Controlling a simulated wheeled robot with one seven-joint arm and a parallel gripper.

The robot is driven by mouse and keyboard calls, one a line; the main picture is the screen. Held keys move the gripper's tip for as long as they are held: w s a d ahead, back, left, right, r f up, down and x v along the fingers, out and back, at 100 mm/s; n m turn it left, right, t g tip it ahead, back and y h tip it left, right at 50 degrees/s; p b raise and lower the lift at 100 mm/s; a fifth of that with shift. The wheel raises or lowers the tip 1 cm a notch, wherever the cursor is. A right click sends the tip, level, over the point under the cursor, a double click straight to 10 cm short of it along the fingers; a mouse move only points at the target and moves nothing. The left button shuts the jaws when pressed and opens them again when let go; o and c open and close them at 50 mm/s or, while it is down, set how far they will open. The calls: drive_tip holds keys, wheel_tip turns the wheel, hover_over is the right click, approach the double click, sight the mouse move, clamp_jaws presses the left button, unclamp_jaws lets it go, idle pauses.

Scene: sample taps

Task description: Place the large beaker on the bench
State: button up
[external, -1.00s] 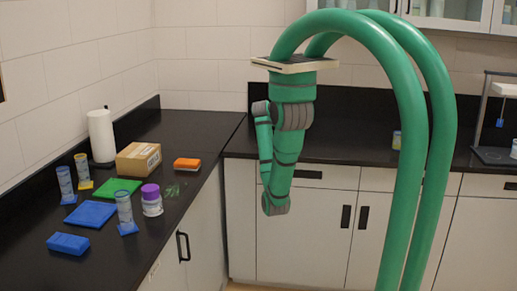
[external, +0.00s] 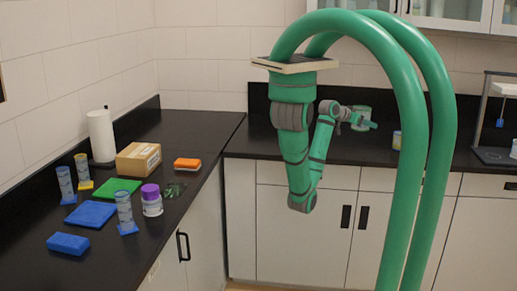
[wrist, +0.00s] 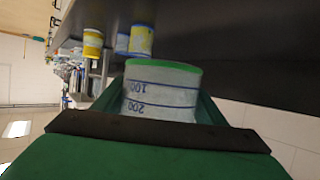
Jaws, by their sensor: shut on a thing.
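The large beaker (wrist: 160,97) is clear, with a green rim and blue markings of 100 and 200. It fills the middle of the wrist view between the green fingers of my gripper (wrist: 158,112). In the external view the beaker (external: 362,110) shows small and pale beside my gripper (external: 364,124), in front of the dark backsplash of the back bench (external: 345,153). My gripper is shut on the beaker's side and holds it up. I cannot tell how far it is above the bench.
A small yellow-blue container (external: 397,140) stands on the back bench right of my gripper. A stand (external: 496,120) is at far right. The left bench holds a box (external: 138,159), a paper roll (external: 101,136), cylinders and blue blocks. The back bench's left part is bare.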

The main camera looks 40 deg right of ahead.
drive_tip(key=shift+s+d, duration=0.2)
drive_tip(key=shift+s, duration=0.5)
drive_tip(key=shift+s+d, duration=0.15)
drive_tip(key=shift+d, duration=0.1)
drive_tip(key=w+d+f, duration=0.2)
drive_tip(key=d+f, duration=0.2)
drive_tip(key=d, duration=0.4)
hover_over(375, 146)
drive_tip(key=f, duration=0.5)
drive_tip(key=shift+s+a, duration=0.1)
drive_tip(key=shift+a, duration=0.1)
drive_tip(key=shift+d+f, duration=0.25)
drive_tip(key=shift+f, duration=0.1)
drive_tip(key=shift+d+f, duration=0.1)
drive_tip(key=shift+f, duration=1.5)
drive_tip(key=shift+f, duration=0.1)
drive_tip(key=o, duration=1.1)
drive_tip(key=shift+c, duration=0.2)
